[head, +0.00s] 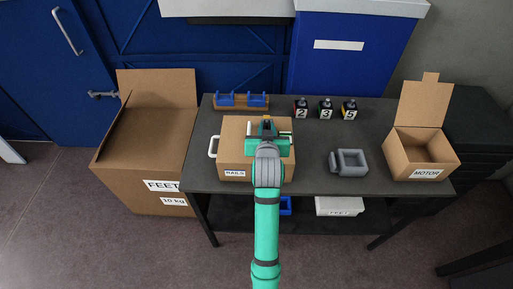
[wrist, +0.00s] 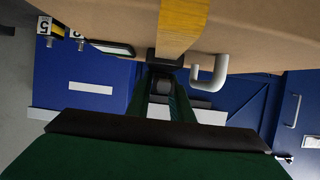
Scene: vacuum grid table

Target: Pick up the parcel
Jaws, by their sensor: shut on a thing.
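The parcel is a brown carton (head: 232,150) with a RAILS label, on the left part of the grey table. A white handle (head: 213,147) stands out on its left side. My gripper (head: 267,130) is over the parcel's top, and my arm hides part of its front. In the wrist view the parcel (wrist: 265,35) fills the upper part, with a yellow strip (wrist: 183,28) across it. There, my gripper (wrist: 165,70) meets the parcel at the end of this strip, shut on it. The exact grip is hidden. I cannot tell whether the parcel is clear of the table.
A large open FEET carton (head: 150,160) stands left of the table (head: 310,170). A blue rack (head: 242,101) and numbered bottles (head: 326,109) are at the back. A grey hollow block (head: 349,162) and an open MOTOR box (head: 420,157) are on the right.

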